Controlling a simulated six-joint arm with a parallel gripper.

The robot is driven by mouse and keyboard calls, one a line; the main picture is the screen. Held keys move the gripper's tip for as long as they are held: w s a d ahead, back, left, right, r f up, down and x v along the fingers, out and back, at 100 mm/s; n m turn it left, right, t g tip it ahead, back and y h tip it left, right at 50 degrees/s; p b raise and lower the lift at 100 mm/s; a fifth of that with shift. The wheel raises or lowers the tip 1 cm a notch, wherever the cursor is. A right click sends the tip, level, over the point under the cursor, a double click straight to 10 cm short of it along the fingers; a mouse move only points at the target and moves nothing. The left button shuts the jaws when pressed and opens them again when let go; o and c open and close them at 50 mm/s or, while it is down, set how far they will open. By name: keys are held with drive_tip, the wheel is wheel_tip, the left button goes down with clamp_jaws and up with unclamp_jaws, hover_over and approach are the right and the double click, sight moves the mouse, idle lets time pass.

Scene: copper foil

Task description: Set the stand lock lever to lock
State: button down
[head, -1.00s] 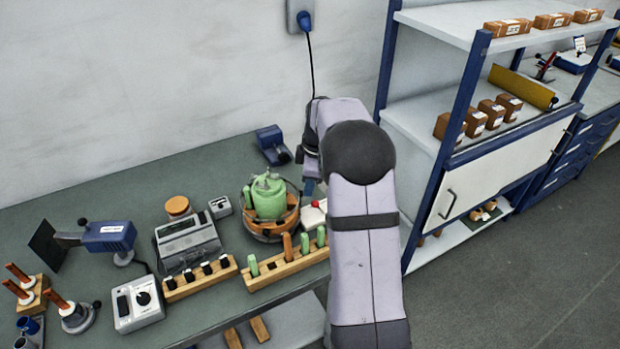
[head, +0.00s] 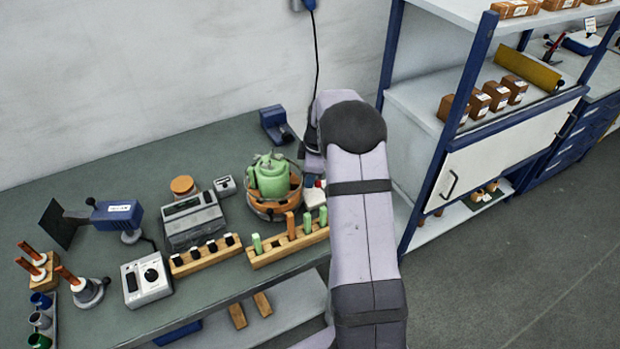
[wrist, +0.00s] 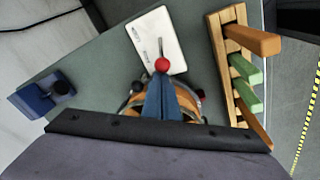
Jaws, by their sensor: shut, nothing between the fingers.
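The lock lever shows as a red ball knob (wrist: 162,65) on a thin stem by a white plate (wrist: 150,35) with small dark marks that I cannot read. In the head view the red knob (head: 318,184) sits beside the orange stand (head: 272,207), which carries a green pump-like part (head: 270,174). My gripper (wrist: 160,82) has blue fingers, shut and empty, with tips right by the knob in the wrist view. I cannot tell whether they touch it. My arm hides the fingers in the head view. The lever's setting is unclear.
A wooden rack (head: 290,245) with green and orange pegs stands close in front of the stand. A blue device (head: 275,125) stands behind on the bench. A grey meter (head: 192,218) is at left. A shelf unit (head: 445,160) rises to the right of my arm.

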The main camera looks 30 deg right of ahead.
drive_tip(key=shift+d+r+y, duration=0.15)
drive_tip(key=shift+d+y, duration=0.3)
drive_tip(key=shift+y, duration=0.05)
drive_tip(key=shift+d+r+y, duration=0.15)
drive_tip(key=shift+d+y, duration=0.1)
drive_tip(key=shift+y, duration=0.05)
drive_tip(key=d+y+b, duration=0.1)
drive_tip(key=d+y, duration=0.1)
drive_tip(key=shift+d+r+y, duration=0.1)
drive_tip(key=shift+d+y, duration=0.05)
drive_tip(key=shift+y, duration=0.25)
drive_tip(key=shift+d+r+b, duration=0.15)
drive_tip(key=shift+d+b, duration=0.25)
drive_tip(key=shift+d, duration=0.25)
drive_tip(key=shift+r, duration=0.3)
drive_tip(key=shift+r+p, duration=0.55)
drive_tip(key=shift+r, duration=0.15)
